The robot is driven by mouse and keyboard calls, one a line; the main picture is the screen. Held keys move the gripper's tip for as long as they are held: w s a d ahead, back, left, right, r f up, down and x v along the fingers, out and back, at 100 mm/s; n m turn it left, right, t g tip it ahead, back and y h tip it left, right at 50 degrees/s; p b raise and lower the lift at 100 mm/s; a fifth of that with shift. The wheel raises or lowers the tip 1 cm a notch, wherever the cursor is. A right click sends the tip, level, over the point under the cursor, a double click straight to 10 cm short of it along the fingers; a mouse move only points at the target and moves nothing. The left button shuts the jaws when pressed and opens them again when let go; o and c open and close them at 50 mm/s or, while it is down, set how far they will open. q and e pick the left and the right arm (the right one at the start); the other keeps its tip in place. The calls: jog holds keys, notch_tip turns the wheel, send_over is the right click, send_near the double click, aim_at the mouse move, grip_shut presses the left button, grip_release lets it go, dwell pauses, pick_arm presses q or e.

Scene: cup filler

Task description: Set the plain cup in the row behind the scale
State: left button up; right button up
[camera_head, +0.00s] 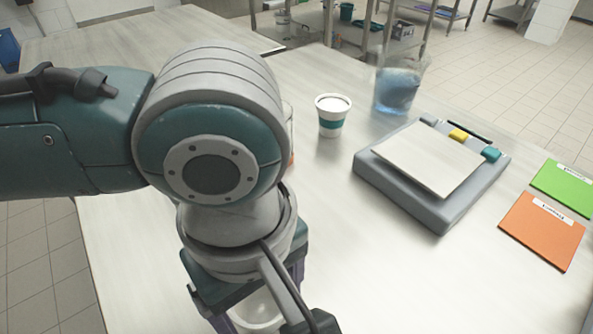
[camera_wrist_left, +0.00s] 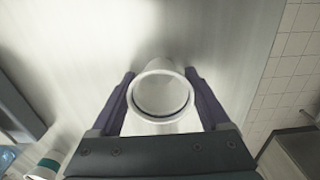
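The plain white cup (camera_head: 257,314) is low in the head view, partly hidden by my left gripper (camera_head: 262,300). In the left wrist view the cup (camera_wrist_left: 161,96) is upright and appears empty, its round rim facing the camera. The fingers of my left gripper (camera_wrist_left: 161,85) lie against it on both sides, with no clear gap, so it looks shut on the cup. The cup's base is hidden. The grey scale (camera_head: 448,212) with its pale plate stands right of centre on the table. My right gripper is not in view.
A white cup with a teal band (camera_head: 331,122) stands behind and left of the scale. A clear jug of blue liquid (camera_head: 397,88) is behind it. Another cup is mostly hidden by my arm. Green (camera_head: 565,187) and orange (camera_head: 541,232) cards lie right. Table between is clear.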

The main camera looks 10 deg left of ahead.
pick_arm(q)
jog(key=shift+o, duration=1.2)
jog(key=shift+r, duration=0.1)
notch_tip(320, 180, up, 12)
jog(key=p, duration=0.3)
jog(key=shift+f, duration=0.2)
jog(key=shift+s+d+r, duration=0.1)
jog(key=shift+d+r, duration=0.05)
jog(key=s+d+m+h, duration=0.2)
jog(key=d+m+h, duration=0.1)
jog(key=d+m, duration=0.15)
jog(key=m+t, duration=0.3)
jog(key=m, duration=0.2)
send_near(261, 295)
notch_tip(261, 295, down, 3)
jog(key=s+d, duration=0.1)
jog(key=d, duration=0.1)
jog(key=s+a+f+m+y, duration=0.1)
jog(key=s+a+m+y, duration=0.1)
jog(key=a, duration=0.8)
jog(key=shift+s+a+f+m+t+y, duration=0.15)
jog(key=shift+s+f+m+t+y, duration=0.25)
jog(key=shift+s, duration=0.75)
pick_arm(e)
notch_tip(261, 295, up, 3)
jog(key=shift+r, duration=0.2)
